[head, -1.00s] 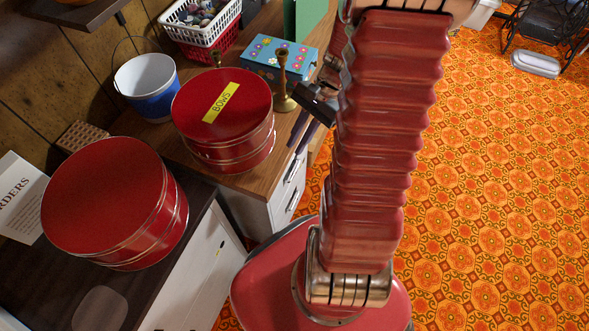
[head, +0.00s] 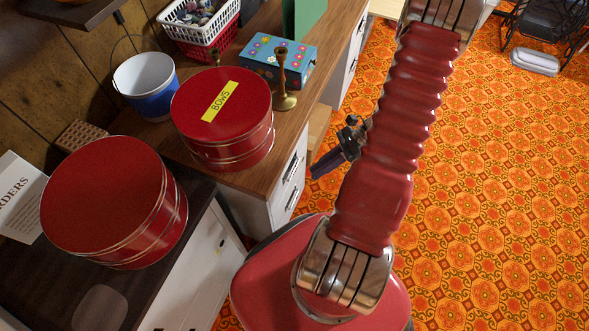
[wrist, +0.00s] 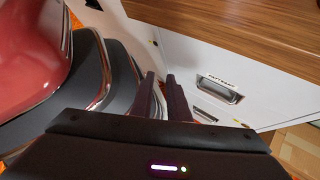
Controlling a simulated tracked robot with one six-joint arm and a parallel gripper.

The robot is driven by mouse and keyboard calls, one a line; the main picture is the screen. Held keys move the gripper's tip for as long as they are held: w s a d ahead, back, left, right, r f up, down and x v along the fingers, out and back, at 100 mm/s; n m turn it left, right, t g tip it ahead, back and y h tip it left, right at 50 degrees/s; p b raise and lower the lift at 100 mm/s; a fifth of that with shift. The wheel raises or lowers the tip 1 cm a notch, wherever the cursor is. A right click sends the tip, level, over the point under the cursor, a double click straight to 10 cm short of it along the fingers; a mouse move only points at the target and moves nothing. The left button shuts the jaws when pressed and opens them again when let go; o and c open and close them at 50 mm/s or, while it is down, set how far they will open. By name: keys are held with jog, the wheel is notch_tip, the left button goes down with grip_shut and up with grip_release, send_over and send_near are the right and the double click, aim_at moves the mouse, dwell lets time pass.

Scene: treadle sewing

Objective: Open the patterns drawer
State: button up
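The patterns drawer (wrist: 185,62) is a white front under a wooden desktop in the wrist view. It has a small dark label, apparently "PATTERNS", above a metal pull handle (wrist: 222,91). The front looks flush with the cabinet, so it appears closed. In the head view, the white drawer fronts show at a steep angle below the desk edge, with an upper handle (head: 291,166). My gripper (wrist: 161,76) has two dark fingers with a narrow gap and nothing visible between them. In the head view my gripper (head: 316,172) hangs right of the drawers, apart from the handles.
A lower drawer handle (wrist: 211,115) lies below. On the desktop stand a red "BOWS" tin (head: 222,110), a brass candlestick (head: 282,80) and a flowered blue box (head: 278,56). Another red tin (head: 112,200) is nearer. Orange patterned floor (head: 500,180) is open at right.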

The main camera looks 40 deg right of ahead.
notch_tip(320, 180, down, 8)
jog(key=d+m+t+y, duration=0.1)
jog(key=d+m+t, duration=0.1)
jog(key=m+t, duration=0.5)
jog(key=m+t+h, duration=0.3)
jog(key=m+t, duration=0.1)
jog(key=m, duration=1.1)
send_near(294, 170)
jog(key=f+v, duration=0.1)
jog(key=v, duration=0.2)
jog(key=shift+s+d+r, duration=0.15)
jog(key=shift+d+r, duration=0.15)
jog(key=shift+r, duration=0.2)
jog(key=shift+a, duration=0.1)
jog(key=shift+f+x, duration=0.1)
jog(key=shift+x, duration=3.35)
jog(key=shift+f+x, duration=0.15)
jog(key=shift+x, duration=3.3)
jog(key=shift+c, duration=0.2)
grip_shut()
jog(key=shift+f, duration=0.1)
